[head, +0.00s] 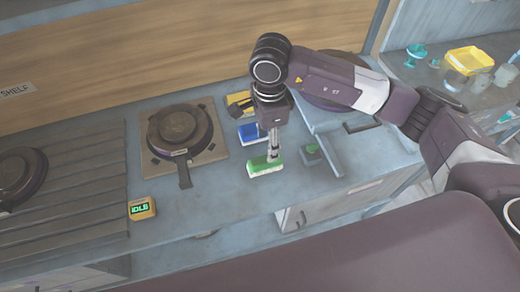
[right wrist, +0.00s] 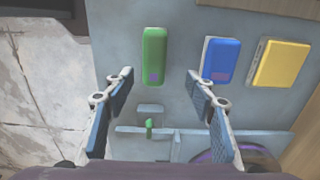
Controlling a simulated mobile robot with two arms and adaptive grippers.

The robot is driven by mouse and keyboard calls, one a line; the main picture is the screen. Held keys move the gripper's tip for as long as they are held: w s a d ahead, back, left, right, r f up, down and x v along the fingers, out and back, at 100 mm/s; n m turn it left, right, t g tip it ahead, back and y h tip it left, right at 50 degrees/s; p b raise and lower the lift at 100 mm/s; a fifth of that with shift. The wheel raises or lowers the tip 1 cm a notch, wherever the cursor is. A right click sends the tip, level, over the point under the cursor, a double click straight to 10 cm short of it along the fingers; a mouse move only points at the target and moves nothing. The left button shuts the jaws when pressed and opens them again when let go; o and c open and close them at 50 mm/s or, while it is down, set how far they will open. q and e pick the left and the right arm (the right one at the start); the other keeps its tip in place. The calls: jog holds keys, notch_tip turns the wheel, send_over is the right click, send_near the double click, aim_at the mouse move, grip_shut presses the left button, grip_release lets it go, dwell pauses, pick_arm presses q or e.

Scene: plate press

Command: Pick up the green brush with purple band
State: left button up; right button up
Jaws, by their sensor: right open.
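The green brush (head: 265,167) lies on the grey bench top near its front edge, with pale sides. In the right wrist view the green brush (right wrist: 154,50) shows a small purple mark at its near end. My right gripper (head: 273,150) points down just above the brush in the head view. In the right wrist view the gripper (right wrist: 160,75) is open and empty, its fingertips apart, with the brush ahead between their lines. I cannot tell any contact. My left gripper is not in view.
A blue brush (head: 250,133) and a yellow block (head: 238,104) lie in a row behind the green one. A small green part (head: 311,149) sits to the right.

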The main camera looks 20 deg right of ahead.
aim_at(265, 159)
jog(key=f, duration=0.1)
jog(key=f+p, duration=0.1)
jog(key=s+a+f+p, duration=0.1)
notch_tip(265, 159, down, 4)
jog(key=shift+s+d+r+p, duration=0.15)
jog(key=shift+r+p, duration=0.1)
jog(key=shift+p, duration=0.6)
jog(key=shift+f, duration=0.4)
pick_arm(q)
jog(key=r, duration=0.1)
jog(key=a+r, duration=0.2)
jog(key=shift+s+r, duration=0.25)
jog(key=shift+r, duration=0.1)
pick_arm(e)
jog(key=c, duration=1.3)
jog(key=shift+o, duration=0.2)
jog(key=shift+r, duration=0.1)
jog(key=shift+w+r, duration=0.2)
jog(key=shift+r, duration=0.3)
pick_arm(q)
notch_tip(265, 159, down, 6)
jog(key=b, duration=0.5)
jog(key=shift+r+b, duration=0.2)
jog(key=shift+b, duration=0.1)
pick_arm(e)
notch_tip(265, 159, up, 19)
